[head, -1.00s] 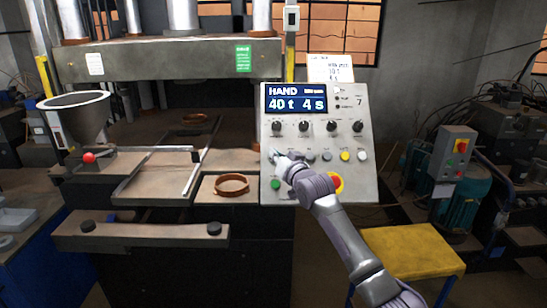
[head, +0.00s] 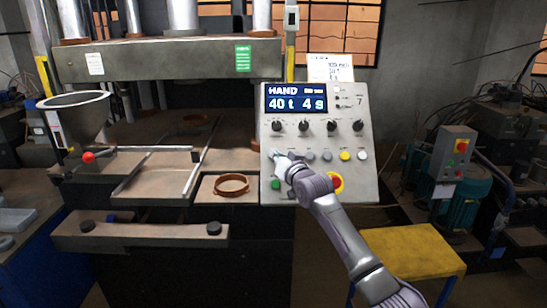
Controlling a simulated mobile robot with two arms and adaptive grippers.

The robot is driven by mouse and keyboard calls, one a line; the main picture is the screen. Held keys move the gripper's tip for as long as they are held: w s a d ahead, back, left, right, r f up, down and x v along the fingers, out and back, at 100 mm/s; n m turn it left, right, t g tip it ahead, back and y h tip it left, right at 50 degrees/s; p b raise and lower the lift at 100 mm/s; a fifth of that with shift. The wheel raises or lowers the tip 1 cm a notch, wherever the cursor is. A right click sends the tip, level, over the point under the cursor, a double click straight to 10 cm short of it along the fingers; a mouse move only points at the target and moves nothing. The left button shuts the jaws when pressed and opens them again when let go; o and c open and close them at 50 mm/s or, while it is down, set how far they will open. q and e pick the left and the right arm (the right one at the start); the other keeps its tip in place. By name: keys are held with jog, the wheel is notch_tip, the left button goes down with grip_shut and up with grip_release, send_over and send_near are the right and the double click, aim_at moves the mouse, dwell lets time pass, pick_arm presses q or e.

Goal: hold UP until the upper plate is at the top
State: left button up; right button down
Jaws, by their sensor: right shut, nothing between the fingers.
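The press's upper plate (head: 165,61) is the wide grey beam across the top left, below the shiny columns, with a white and a green label on it. The control panel (head: 318,190) stands right of the press; its screen (head: 297,98) reads HAND, 40 t, 4 s. My right gripper (head: 276,156) is shut and empty, its tip at the left end of the panel's lower button row. It hides the button there, and I cannot tell whether it is pressed in. My left gripper is not in view.
A red stop button (head: 336,182) sits just right of my wrist. A brown ring (head: 231,184) lies on the ledge left of the panel. A grey funnel (head: 75,118) stands at the left.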

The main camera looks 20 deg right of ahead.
jog(key=shift+w+d+f+b, duration=0.1)
jog(key=shift+w+f+b, duration=0.2)
jog(key=shift+f, duration=0.05)
dwell(1.6)
dwell(2.2)
jog(key=shift+s+r+p, duration=0.4)
jog(key=shift+r+p, duration=0.1)
jog(key=shift+p, duration=0.45)
jog(key=shift+s+r, duration=0.1)
jog(key=shift+s, duration=0.15)
jog(key=s+r+p, duration=0.1)
jog(key=s+p, duration=0.1)
jog(key=p, duration=0.1)
jog(key=s+a+r+p, duration=0.1)
jog(key=r+p, duration=0.1)
jog(key=p, duration=0.1)
jog(key=shift+s+a+r, duration=0.15)
jog(key=shift+s+a, duration=0.05)
jog(key=shift+s, duration=0.15)
